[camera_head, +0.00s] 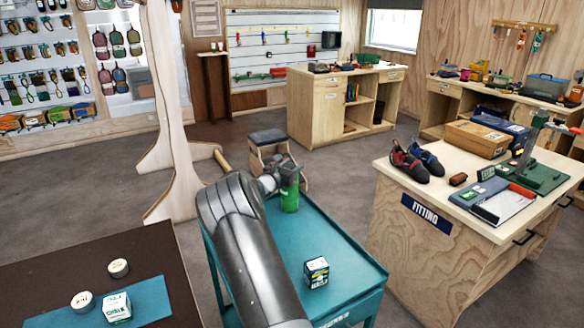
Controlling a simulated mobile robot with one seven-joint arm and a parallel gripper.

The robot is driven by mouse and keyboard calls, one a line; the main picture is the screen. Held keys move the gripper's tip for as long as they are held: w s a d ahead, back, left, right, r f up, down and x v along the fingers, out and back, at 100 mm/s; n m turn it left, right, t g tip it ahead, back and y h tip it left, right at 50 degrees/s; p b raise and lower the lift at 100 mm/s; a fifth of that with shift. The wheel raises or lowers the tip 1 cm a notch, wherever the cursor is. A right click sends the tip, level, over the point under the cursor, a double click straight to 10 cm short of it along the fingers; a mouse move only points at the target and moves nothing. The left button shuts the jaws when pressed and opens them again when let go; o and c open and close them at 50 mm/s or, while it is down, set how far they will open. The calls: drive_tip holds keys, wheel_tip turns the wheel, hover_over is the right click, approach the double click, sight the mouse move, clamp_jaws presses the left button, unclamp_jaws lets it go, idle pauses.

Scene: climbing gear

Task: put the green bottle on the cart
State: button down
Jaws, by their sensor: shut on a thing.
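The green bottle (290,198) is upright at the far end of the teal cart (345,262). My gripper (287,172) is at the bottle's upper part and shut on it. My grey arm reaches over the cart from the front and covers part of its left side. The bottle's base shows over the cart's top, but I cannot tell whether it touches the surface.
A small dark and white box (316,272) stands on the cart's near part. A brown table (50,262) with a blue mat, two round tins and a box is at the left. The fitting counter (430,262) is at the right. The cart's middle is clear.

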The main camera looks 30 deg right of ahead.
drive_tip(key=shift+f, duration=0.1)
drive_tip(key=c, duration=0.7)
unclamp_jaws()
drive_tip(key=shift+c, duration=0.2)
